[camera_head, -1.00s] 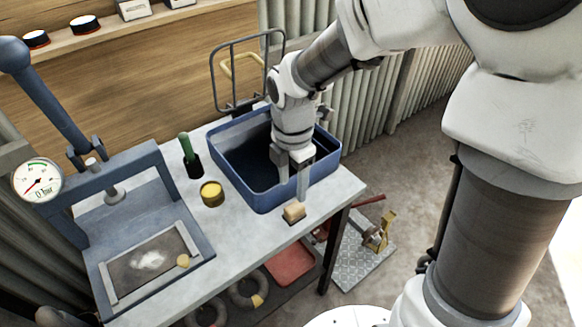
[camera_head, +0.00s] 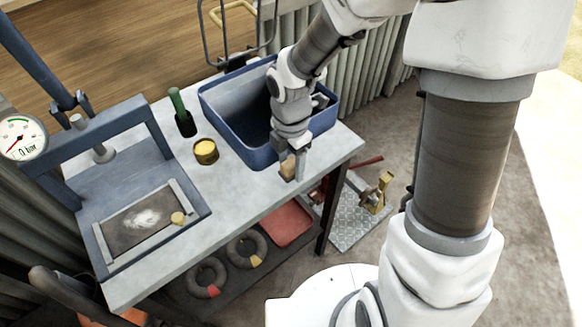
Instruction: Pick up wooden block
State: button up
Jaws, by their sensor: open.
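The wooden block (camera_head: 287,168) is a small light tan piece on the grey tabletop, just in front of the blue bin. My gripper (camera_head: 293,172) points down at the block, with its fingertips at the block's level. One finger shows on the right side of the block and partly covers it. The jaws are open. I cannot tell whether the fingers touch the block.
The blue bin (camera_head: 222,116) stands right behind my gripper. A blue press (camera_head: 150,130) fills the table's left side. The table's front edge (camera_head: 215,252) is close to the block.

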grip_shut()
jog(key=shift+r, duration=0.1)
jog(key=shift+r, duration=0.55)
jog(key=r, duration=0.1)
jog(key=r+p, duration=0.1)
jog(key=r, duration=0.1)
jog(key=shift+s+d+r+p, duration=0.25)
jog(key=shift+d+r+p, duration=0.1)
jog(key=shift+d+r, duration=0.05)
jog(key=s+d+r+p, duration=0.2)
jog(key=s+d+r, duration=0.4)
jog(key=d, duration=0.2)
jog(key=shift+s+d+p, duration=0.2)
jog(key=shift+s+p, duration=0.1)
